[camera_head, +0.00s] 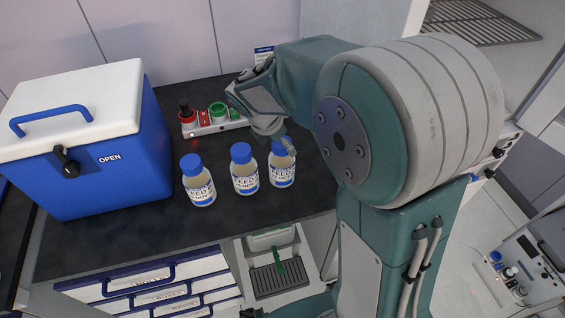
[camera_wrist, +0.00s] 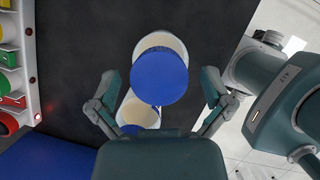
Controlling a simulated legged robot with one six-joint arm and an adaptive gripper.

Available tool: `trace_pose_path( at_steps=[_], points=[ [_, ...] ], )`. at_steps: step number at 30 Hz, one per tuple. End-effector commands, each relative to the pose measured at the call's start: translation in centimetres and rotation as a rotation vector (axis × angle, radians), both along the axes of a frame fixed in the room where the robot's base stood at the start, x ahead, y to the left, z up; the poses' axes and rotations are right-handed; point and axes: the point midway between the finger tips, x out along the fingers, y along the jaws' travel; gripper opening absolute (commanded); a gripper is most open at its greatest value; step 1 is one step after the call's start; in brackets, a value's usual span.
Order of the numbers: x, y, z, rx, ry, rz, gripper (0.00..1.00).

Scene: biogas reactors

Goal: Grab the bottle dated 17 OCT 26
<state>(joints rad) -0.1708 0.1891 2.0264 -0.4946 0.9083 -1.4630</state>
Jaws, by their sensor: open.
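Three clear bottles with blue caps and pale contents stand in a row on the dark worktop: the left bottle (camera_head: 198,181), the middle bottle (camera_head: 243,170) and the right bottle (camera_head: 281,165). Their labels show "FEED" in part; the date lines are too small to read surely. My gripper (camera_head: 279,138) is above the right bottle, with a finger overlapping its cap in the head view. In the wrist view my gripper (camera_wrist: 158,76) is open, its fingers apart on either side of one blue-capped bottle (camera_wrist: 160,72). A second bottle (camera_wrist: 138,113) shows behind it, partly hidden by my palm.
A blue cooler box (camera_head: 98,150) with a white lid, marked "OPEN", stands left of the bottles. A control panel (camera_head: 215,125) with red and green buttons lies behind them. Drawers (camera_head: 155,287) and a recessed tray (camera_head: 278,279) are below the worktop's front edge.

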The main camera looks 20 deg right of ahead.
Motion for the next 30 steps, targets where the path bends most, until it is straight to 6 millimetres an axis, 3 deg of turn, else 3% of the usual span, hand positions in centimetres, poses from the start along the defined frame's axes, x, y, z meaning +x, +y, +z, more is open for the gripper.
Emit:
trace_pose_path(
  at_steps=[3, 10, 11, 15, 17, 30],
  points=[
    [0.14, -0.23, -1.10, -0.002, 0.001, 0.001, 1.00],
    [0.20, -0.28, -1.26, -0.001, -0.001, 0.001, 1.00],
    [0.21, -0.29, -1.25, -0.001, -0.001, 0.001, 0.95],
    [0.20, -0.31, -1.22, -0.001, -0.001, 0.001, 0.33],
    [0.19, -0.36, -1.23, 0.000, -0.001, 0.001, 0.06],
    [0.21, -0.30, -0.48, -0.002, -0.001, 0.000, 0.06]
  ],
)
